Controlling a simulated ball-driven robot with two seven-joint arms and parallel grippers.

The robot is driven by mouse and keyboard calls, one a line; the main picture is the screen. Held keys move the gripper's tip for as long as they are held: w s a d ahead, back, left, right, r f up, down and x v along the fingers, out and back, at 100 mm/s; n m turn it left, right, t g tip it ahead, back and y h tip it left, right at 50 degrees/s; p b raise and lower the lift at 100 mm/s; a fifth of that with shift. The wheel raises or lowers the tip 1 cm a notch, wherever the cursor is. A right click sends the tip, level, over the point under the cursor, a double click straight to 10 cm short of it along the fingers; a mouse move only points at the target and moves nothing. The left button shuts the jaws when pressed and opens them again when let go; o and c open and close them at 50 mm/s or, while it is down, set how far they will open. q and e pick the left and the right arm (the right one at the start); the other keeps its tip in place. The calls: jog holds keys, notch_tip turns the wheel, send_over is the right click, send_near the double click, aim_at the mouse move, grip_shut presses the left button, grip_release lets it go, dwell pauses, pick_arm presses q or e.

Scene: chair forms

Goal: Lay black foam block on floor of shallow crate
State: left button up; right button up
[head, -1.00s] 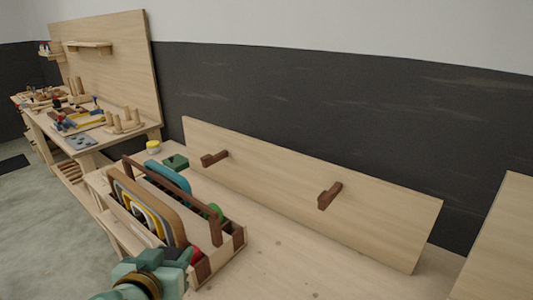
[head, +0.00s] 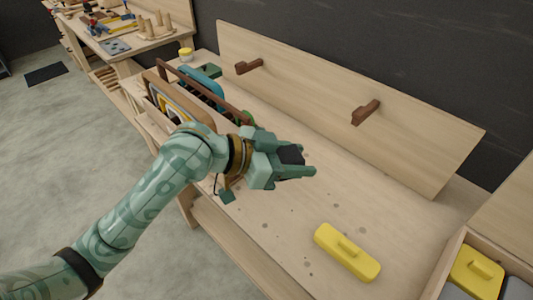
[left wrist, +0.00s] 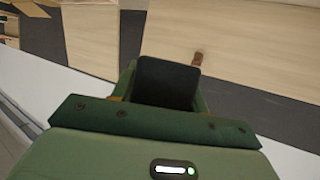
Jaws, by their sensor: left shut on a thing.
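My left gripper (head: 298,164) is above the workbench, shut on the black foam block (head: 290,154). The block also shows between the fingers in the left wrist view (left wrist: 167,82). A shallow wooden crate (head: 456,250) stands at the right edge of the head view, partly cut off. It holds a yellow piece with a handle (head: 476,270) and grey pieces beside it. The gripper is well to the left of this crate. My right gripper is not in view.
A yellow block with a handle (head: 347,252) lies on the bench (head: 285,235) left of the crate. A wooden caddy (head: 158,98) with upright boards stands behind my left arm. A back panel (head: 320,105) with two brown pegs rises behind. The middle of the bench is mostly clear.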

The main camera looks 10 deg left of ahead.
pick_arm(q)
jog(key=shift+d+m+g, duration=0.2)
jog(key=shift+m+g, duration=0.1)
jog(key=shift+g, duration=0.1)
jog(key=shift+a, duration=0.15)
jog(key=a+m+g, duration=0.1)
jog(key=a+m+g+h, duration=0.1)
jog(key=m+g, duration=0.1)
jog(key=shift+s+a, duration=0.1)
jog(key=shift+s, duration=0.2)
jog(key=shift+s+a+m+g+h, duration=0.2)
jog(key=shift+a+m+g+h, duration=0.15)
jog(key=shift+m+g, duration=0.45)
